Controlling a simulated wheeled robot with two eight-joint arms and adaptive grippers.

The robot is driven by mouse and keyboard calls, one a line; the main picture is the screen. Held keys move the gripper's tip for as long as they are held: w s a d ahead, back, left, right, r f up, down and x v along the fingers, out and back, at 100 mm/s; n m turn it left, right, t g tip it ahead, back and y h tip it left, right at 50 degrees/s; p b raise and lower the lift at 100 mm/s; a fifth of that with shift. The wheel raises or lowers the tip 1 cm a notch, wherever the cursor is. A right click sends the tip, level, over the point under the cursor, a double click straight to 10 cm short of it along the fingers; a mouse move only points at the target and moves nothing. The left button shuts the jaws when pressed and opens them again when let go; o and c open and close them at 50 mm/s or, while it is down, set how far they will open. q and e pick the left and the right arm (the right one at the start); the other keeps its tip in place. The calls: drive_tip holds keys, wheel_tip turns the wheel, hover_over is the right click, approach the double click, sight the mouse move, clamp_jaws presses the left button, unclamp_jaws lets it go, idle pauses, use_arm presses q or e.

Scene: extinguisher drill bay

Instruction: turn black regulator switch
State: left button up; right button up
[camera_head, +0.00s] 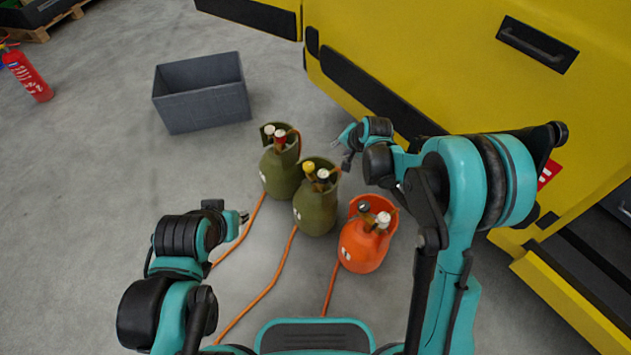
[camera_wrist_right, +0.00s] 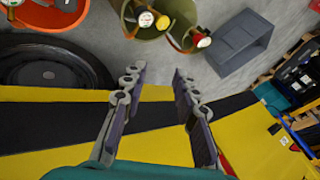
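The black regulator switch (camera_head: 364,207) is a small dark knob on top of the orange gas cylinder (camera_head: 363,246), left of a white-topped knob (camera_head: 383,218). The cylinder stands upright on the floor, and part of it shows at the top left of the right wrist view (camera_wrist_right: 46,14). My right gripper (camera_head: 343,148) is above and behind that cylinder, apart from the switch. In the wrist view its two fingers (camera_wrist_right: 158,76) are spread with nothing between them. My left gripper (camera_head: 243,217) is left of the cylinders, empty-looking; its fingers are too small to judge.
Two green cylinders, one with a yellow knob (camera_head: 309,168) and one with a red knob (camera_head: 279,138), stand left of the orange one. Orange hoses (camera_head: 265,291) cross the floor. A grey bin (camera_head: 205,106) stands behind. A yellow vehicle (camera_head: 400,50) borders the right.

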drive_tip(key=w+a+f+m+y, duration=0.1)
drive_tip(key=w+a+f, duration=0.15)
drive_tip(key=f, duration=0.45)
drive_tip(key=w+a+f+m, duration=0.1)
drive_tip(key=w+f, duration=0.2)
drive_tip(key=f, duration=0.3)
drive_tip(key=m, duration=0.2)
approach(315, 182)
drive_tip(key=w+f, duration=0.2)
drive_tip(key=shift+y, duration=0.3)
drive_tip(key=x, duration=0.2)
drive_tip(key=b+x, duration=0.1)
drive_tip(key=x, duration=0.3)
drive_tip(key=shift+s+a+f+b, duration=0.2)
drive_tip(key=shift+s+b, duration=0.1)
drive_tip(key=shift+b, duration=0.1)
drive_tip(key=shift+w+a+f+g, duration=0.2)
drive_tip(key=shift+w+f+g, duration=0.15)
drive_tip(key=shift+f, duration=0.1)
clamp_jaws()
